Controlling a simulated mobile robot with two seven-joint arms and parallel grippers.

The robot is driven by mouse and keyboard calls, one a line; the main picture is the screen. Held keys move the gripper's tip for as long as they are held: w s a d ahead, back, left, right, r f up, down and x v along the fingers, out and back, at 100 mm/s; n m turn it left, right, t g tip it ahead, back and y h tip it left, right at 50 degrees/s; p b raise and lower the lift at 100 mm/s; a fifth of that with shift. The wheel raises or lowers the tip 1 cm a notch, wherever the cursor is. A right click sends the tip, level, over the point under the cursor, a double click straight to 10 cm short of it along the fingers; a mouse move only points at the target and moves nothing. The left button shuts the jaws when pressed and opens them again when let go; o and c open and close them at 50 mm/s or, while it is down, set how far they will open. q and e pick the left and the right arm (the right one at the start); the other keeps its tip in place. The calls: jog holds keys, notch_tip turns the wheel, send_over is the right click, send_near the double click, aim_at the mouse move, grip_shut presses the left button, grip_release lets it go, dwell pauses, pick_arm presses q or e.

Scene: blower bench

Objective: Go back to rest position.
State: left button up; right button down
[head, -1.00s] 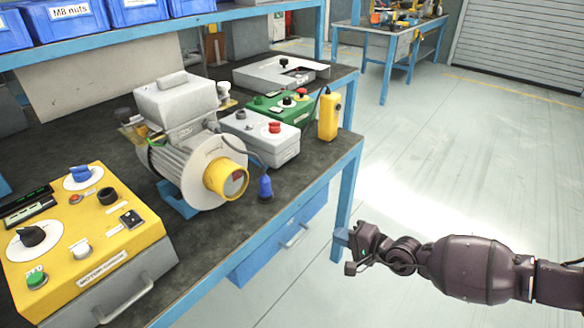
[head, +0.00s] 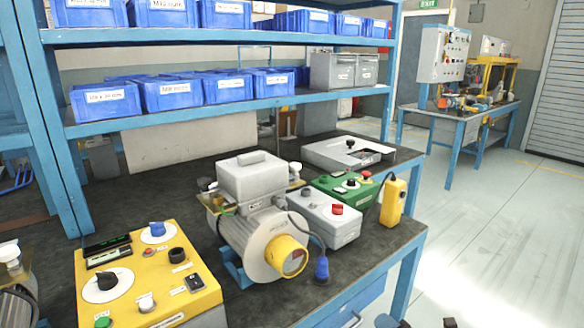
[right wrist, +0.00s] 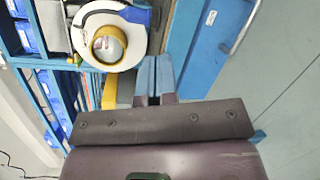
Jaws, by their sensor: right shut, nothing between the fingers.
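My right gripper (right wrist: 154,78) shows in the right wrist view with its two fingers together and nothing between them. It is beside the bench edge, with the blower's yellow port in the upper left of that view. In the head view only small dark tips of my right gripper (head: 388,321) show at the bottom edge, right of the bench. The grey blower motor (head: 262,235) stands on the bench, apart from the gripper. My left gripper is in neither view.
A yellow control box (head: 150,285), a grey switch box (head: 325,225), a green box (head: 335,190) and a yellow pendant (head: 393,203) are on the dark bench. Blue bins (head: 167,93) line the shelves behind. The floor (head: 500,225) to the right is clear.

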pick_arm(q)
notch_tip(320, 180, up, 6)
jog(key=p, duration=0.6)
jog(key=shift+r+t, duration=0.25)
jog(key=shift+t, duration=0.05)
pick_arm(e)
jog(key=s+d+f+m+g+h, duration=0.1)
jog(key=s+d+f+m+h, duration=0.1)
jog(key=s+m, duration=0.7)
jog(key=s+d+f+m+g+h, duration=0.1)
jog(key=s+d+f+m+h, duration=0.1)
jog(key=s+m, duration=0.7)
jog(key=s+d+f+m+g+h, duration=0.2)
jog(key=s+m, duration=0.6)
jog(key=s, duration=0.5)
jog(key=shift+s+d+f+m+h, duration=0.15)
jog(key=shift+s+d+m+h, duration=0.2)
jog(key=shift+d, duration=0.35)
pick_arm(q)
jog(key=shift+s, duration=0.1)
pick_arm(e)
jog(key=shift+w, duration=0.1)
